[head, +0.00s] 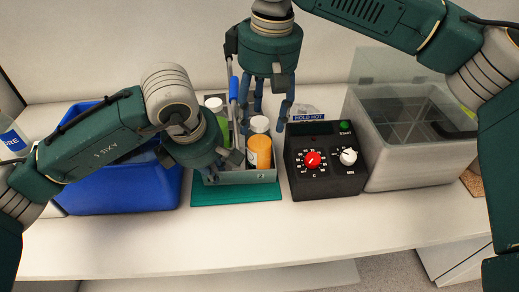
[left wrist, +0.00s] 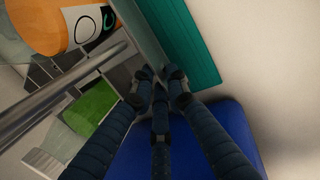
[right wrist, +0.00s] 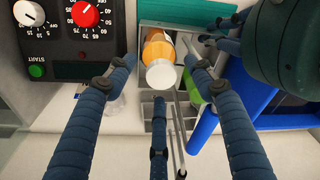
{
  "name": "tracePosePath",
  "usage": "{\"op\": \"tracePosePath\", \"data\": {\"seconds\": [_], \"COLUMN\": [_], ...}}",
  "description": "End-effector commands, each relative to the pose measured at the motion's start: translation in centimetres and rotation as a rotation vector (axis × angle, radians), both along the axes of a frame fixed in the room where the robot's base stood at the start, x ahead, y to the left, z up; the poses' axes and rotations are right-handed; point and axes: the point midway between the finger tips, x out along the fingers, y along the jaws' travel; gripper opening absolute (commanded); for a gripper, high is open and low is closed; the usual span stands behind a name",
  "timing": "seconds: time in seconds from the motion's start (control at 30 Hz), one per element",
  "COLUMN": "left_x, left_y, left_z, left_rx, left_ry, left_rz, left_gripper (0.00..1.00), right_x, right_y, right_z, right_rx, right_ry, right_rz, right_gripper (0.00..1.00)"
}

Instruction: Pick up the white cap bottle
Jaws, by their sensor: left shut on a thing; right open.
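An orange bottle (head: 258,153) with a white cap (head: 260,124) stands in a grey compartment tray (head: 250,176). Its cap (right wrist: 161,74) faces the camera in the right wrist view. A green bottle (head: 223,124) with a pale cap stands to its left in the tray. My right gripper (head: 270,112) is open above the tray, its fingers spread around the orange bottle's cap without visible contact. My left gripper (left wrist: 161,74) is shut at the tray's left side, apparently on its wall; the exact contact is partly hidden.
The tray sits on a teal mat (head: 236,196). A blue bin (head: 125,180) stands to the left. A black heater with dials (head: 325,170) and a translucent lidded tank (head: 415,150) stand to the right. A blue-handled tool (head: 233,90) rises from the tray. The front counter strip is clear.

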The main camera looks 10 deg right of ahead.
Motion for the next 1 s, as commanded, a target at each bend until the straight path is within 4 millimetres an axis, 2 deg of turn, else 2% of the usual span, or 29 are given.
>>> {"op": "tracePosePath", "data": {"seconds": [0.1,0.23,0.53,0.57,0.8,1.0], "left_x": [0.0,0.0,-0.1,-0.1,-0.1,-0.1], "left_y": [0.2,0.2,0.1,0.1,0.1,0.1], "left_z": [-0.1,-0.1,-0.2,-0.2,-0.2,-0.2], "left_rx": [0.004,0.005,0.005,0.005,0.005,0.004], "left_ry": [0.003,0.003,0.003,0.003,0.004,0.004], "left_rz": [0.003,0.002,0.002,0.002,0.002,0.002], "left_gripper": [0.00,0.00,0.00,0.00,0.00,0.00], "right_x": [-0.1,0.1,0.2,0.2,0.2,0.2], "right_y": [0.1,0.3,0.3,0.3,0.3,0.4], "right_z": [-2.0,-3.5,-4.1,-4.1,-4.1,-4.0], "right_rx": [-0.002,0.000,0.000,0.000,0.000,0.001], "right_ry": [0.002,0.001,0.000,0.000,0.000,-0.002], "right_rz": [0.000,-0.001,-0.001,-0.001,-0.001,-0.001], "right_gripper": [0.54,0.54,0.54,0.49,0.02,0.00]}}
